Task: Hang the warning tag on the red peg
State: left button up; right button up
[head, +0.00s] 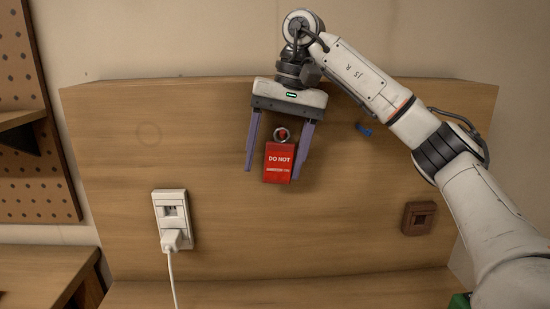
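The red warning tag (279,163) reads "DO NOT" and hangs upright against the wooden board. Its ring sits around the red peg (282,134) at the top of the tag. My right gripper (276,167) is above and around the tag with its two purple fingers spread. The left finger is clear of the tag; the right finger is close to its right edge, and I cannot tell whether it touches. My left gripper is not in the picture.
A blue peg (364,130) is on the board to the right. A white outlet (174,212) with a plugged-in cord is at lower left, and a brown switch plate (419,218) is at lower right. Brown pegboard (35,160) stands at the far left.

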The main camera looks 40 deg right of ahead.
jog(key=shift+w+d+f, duration=0.1)
jog(key=shift+d+f, duration=0.1)
jog(key=shift+f, duration=0.05)
jog(key=v, duration=0.9)
jog(key=shift+a+r, duration=0.15)
jog(key=shift+r, duration=0.2)
jog(key=shift+s+r, duration=0.25)
jog(key=shift+r, duration=0.3)
